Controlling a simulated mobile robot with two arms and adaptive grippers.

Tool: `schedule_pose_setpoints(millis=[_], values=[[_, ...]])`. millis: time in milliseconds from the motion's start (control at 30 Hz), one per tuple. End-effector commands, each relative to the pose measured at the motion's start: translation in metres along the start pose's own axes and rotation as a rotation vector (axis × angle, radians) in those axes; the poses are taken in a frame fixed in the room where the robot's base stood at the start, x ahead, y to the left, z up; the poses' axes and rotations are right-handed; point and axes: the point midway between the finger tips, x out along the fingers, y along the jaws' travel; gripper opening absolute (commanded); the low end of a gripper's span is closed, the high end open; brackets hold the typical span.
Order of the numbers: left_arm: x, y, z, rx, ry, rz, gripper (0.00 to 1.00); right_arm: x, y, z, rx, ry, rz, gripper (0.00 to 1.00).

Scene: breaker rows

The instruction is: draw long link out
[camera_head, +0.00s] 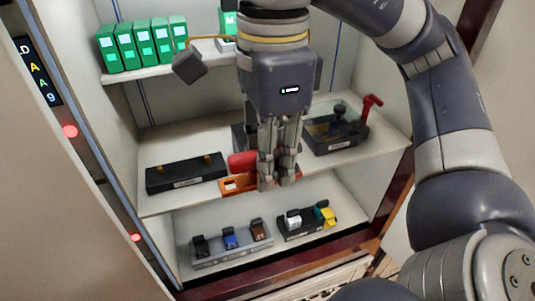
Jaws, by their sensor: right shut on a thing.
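My right gripper (280,183) comes down in front of the middle shelf, its fingers closed together on an orange piece (240,183) that looks like the long link. The orange piece lies low at the shelf's front edge and shows on both sides of the fingers. A red rounded part (243,162) sits just behind and above it; whether they are joined is hidden. A black base (187,174) with two brass-coloured posts stands to the left of the gripper. My left gripper is not in view.
Right of the gripper is a dark unit (334,130) with a red lever (371,104). Green boxes (142,45) stand on the top shelf. Below, the bottom shelf holds a breaker row (231,243) and a second block (307,221). The cabinet's side walls are close.

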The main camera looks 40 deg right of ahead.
Motion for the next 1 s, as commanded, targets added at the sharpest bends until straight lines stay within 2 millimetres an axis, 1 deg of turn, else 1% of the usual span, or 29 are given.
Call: schedule_pose_setpoints(millis=[33,800,1000], values=[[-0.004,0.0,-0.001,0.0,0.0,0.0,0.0,-0.005,0.0,0.0,0.0,-0.001,0.0,0.0],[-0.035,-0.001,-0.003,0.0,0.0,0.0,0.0,-0.035,0.0,0.0,0.0,0.0,0.0,0.0],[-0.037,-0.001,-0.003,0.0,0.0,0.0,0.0,-0.037,0.0,0.0,0.0,0.0,0.0,0.0]])
